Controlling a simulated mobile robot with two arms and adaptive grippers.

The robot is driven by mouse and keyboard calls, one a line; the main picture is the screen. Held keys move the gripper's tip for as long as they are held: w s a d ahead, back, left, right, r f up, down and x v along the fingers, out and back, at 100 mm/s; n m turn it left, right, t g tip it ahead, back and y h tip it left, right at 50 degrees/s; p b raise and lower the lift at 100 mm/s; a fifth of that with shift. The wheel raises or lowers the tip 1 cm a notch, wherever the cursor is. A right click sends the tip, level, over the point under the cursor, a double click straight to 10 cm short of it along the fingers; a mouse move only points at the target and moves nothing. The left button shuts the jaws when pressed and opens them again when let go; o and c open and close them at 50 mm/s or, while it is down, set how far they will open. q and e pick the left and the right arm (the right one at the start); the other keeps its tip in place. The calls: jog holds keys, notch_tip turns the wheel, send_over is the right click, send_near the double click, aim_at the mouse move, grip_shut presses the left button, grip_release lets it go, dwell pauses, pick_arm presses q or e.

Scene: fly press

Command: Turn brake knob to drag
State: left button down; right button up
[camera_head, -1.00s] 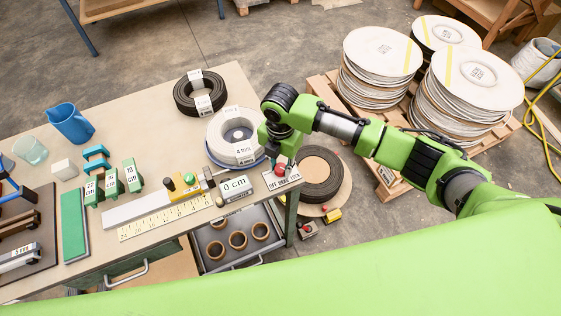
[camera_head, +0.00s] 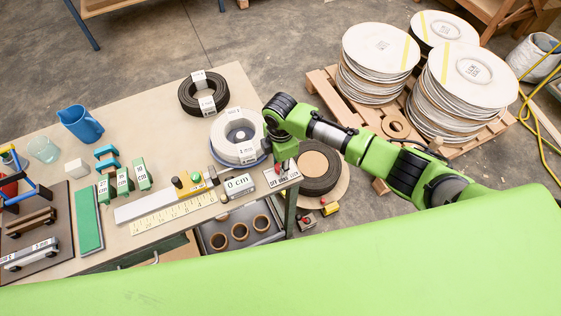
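The brake plate (camera_head: 283,178), a small white label strip with dark lettering, sits at the right end of the workbench. The lettering is too small to read surely, and the brake knob there is mostly hidden under my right gripper. My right gripper (camera_head: 281,163) comes down from above onto the plate, with dark fingers and a little red showing at the knob. I cannot tell whether its fingers are open or closed on the knob. My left gripper is not in view.
A measuring rail with a yellow ruler (camera_head: 175,212) and a "0 cm" display (camera_head: 239,185) lies left of the plate. A white cable coil (camera_head: 236,146) stands close behind. An open drawer (camera_head: 270,232) holds several brown rings. Stacked reels (camera_head: 470,90) stand on a pallet at right.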

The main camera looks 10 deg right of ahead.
jog(key=shift+w, duration=0.1)
dwell(0.3)
jog(key=o, duration=1.1)
jog(key=shift+r, duration=0.15)
notch_tip(320, 180, up, 12)
jog(key=shift+f, duration=0.1)
